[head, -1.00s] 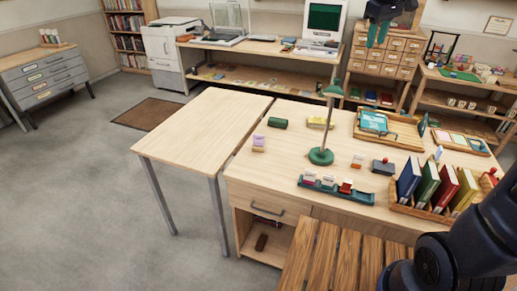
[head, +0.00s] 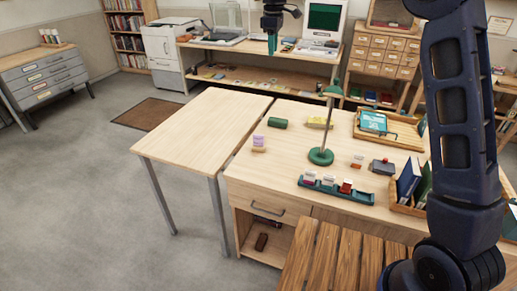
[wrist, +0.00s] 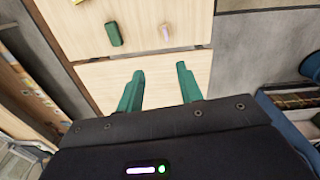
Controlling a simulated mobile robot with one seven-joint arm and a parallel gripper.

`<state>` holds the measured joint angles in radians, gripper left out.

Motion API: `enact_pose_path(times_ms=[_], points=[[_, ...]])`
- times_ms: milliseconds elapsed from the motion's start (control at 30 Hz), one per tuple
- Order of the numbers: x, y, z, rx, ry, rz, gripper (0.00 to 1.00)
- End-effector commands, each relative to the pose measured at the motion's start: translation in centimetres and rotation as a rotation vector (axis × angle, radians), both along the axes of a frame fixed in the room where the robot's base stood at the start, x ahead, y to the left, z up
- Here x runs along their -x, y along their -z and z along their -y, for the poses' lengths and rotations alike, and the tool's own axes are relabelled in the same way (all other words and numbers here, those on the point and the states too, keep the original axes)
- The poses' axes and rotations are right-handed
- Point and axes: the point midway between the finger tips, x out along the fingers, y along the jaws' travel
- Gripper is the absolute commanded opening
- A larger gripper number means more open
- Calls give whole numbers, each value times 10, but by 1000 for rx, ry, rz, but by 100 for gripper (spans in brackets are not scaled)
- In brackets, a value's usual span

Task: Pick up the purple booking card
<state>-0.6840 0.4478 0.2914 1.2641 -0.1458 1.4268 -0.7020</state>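The purple booking card (head: 259,139) stands upright in a small wooden holder on the desk, near the desk's left edge. It also shows in the wrist view (wrist: 164,32) as a small pale purple piece, beyond the fingertips and a little right of centre. My gripper (head: 272,43) hangs high in the head view, well apart from the card. In the wrist view its two green fingers (wrist: 160,85) are spread, with only bare tabletop seen between them.
A dark green block (head: 277,123) lies behind the card, and a green lamp (head: 321,156) stands to its right. A teal rack (head: 337,191) with several cards sits at the front. The lower side table (head: 200,130) on the left is bare.

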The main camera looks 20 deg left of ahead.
Motion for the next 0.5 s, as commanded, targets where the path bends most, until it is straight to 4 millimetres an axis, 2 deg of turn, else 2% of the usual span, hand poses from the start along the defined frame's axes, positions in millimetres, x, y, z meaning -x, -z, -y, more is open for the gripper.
enact_pose_path(times_ms=[200,433,500], points=[[5,12,-28,3,-57,-16,36],[10,23,-49,8,-99,-28,36],[10,34,-48,9,-100,-29,36]])
